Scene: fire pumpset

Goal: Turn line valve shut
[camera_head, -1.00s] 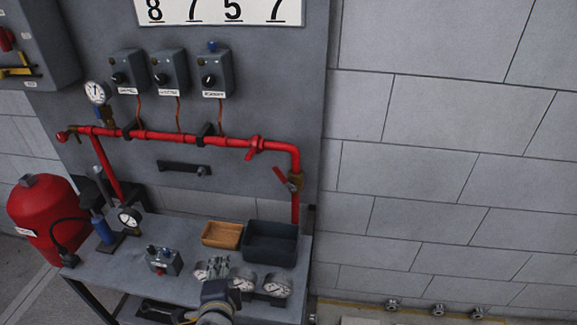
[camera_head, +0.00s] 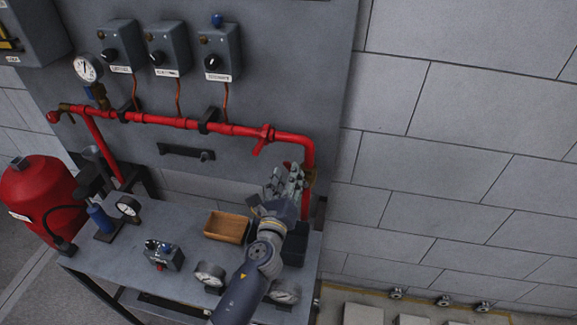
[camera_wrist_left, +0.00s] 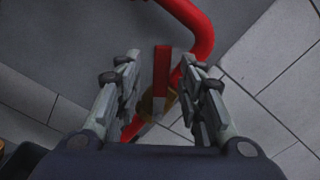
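The line valve is a red lever on a brass body, on the pipe's drop at the panel's right. In the wrist view the red lever (camera_wrist_left: 162,70) shows between my left gripper's two fingers, with the brass body (camera_wrist_left: 149,104) below it, partly hidden. My left gripper (camera_head: 286,178) is in front of the valve in the head view and covers most of it. It also shows in the wrist view (camera_wrist_left: 160,62), with fingers apart on either side of the lever and gaps to it. I cannot tell how deep the lever sits between them. My right gripper is in neither view.
The red pipe (camera_head: 185,123) runs along the panel, with another red fitting (camera_head: 263,138) on it. Below my left arm, the bench (camera_head: 150,215) holds a wooden tray (camera_head: 227,227), a dark bin (camera_head: 300,247) and gauges (camera_head: 209,274). Open wall lies right.

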